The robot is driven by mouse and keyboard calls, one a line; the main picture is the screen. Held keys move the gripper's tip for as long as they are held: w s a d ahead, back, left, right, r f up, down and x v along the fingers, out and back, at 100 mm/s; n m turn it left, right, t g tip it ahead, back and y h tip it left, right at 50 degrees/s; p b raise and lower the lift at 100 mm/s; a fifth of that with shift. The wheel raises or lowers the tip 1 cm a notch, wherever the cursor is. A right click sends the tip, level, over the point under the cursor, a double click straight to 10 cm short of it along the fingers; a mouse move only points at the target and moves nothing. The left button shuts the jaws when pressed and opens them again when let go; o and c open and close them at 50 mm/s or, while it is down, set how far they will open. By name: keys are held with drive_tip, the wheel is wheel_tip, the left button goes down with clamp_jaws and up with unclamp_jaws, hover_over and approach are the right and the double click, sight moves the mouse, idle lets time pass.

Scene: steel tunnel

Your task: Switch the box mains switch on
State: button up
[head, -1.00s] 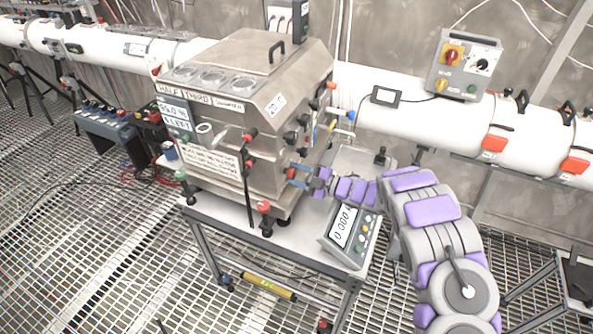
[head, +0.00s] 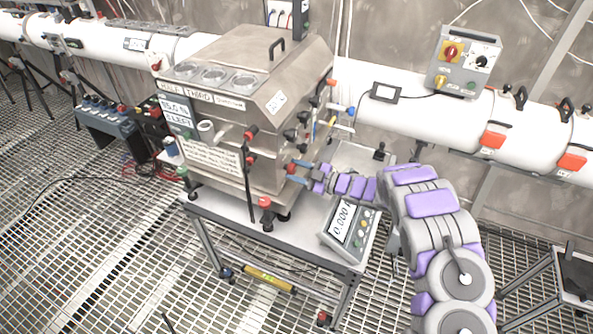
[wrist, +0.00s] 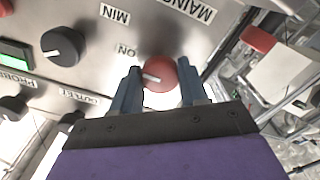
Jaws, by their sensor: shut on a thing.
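The steel box (head: 245,100) stands on a wheeled cart. Its mains switch is a round red knob with a white pointer mark, shown in the wrist view (wrist: 160,76) below a "MAINS" label, upside down in the picture. The white mark points left, towards the "ON" label (wrist: 127,51). My gripper (wrist: 160,88) has its two blue fingers on either side of the knob and is shut on it. In the head view my gripper (head: 296,172) reaches the box's right face, where the knob is too small to make out clearly.
A black "MIN" knob (wrist: 62,46) and a lit green switch (wrist: 15,54) share the panel. A scale with a display (head: 348,230) sits on the cart below my arm. A grey control box (head: 464,62) is mounted on the white tunnel tube (head: 410,118).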

sight(284, 159)
drive_tip(key=shift+s+f, duration=0.1)
drive_tip(key=shift+f, duration=0.25)
drive_tip(key=o, duration=1)
drive_tip(key=shift+w, duration=0.2)
drive_tip(key=shift+o, duration=0.3)
drive_tip(key=shift+r, duration=0.2)
drive_tip(key=shift+r, duration=0.1)
drive_tip(key=shift+r, duration=0.35)
wheel_tip(284, 159, up, 2)
drive_tip(key=shift+r+p, duration=0.25)
drive_tip(key=shift+p, duration=0.1)
drive_tip(key=s+d, duration=0.2)
drive_tip(key=s, duration=0.5)
drive_tip(key=s+d+r, duration=0.1)
drive_tip(key=s+d, duration=0.1)
drive_tip(key=s, duration=0.6)
drive_tip(key=shift+s+d+r+p, duration=0.2)
drive_tip(key=shift+s+d+p, duration=0.05)
drive_tip(key=shift+p, duration=0.1)
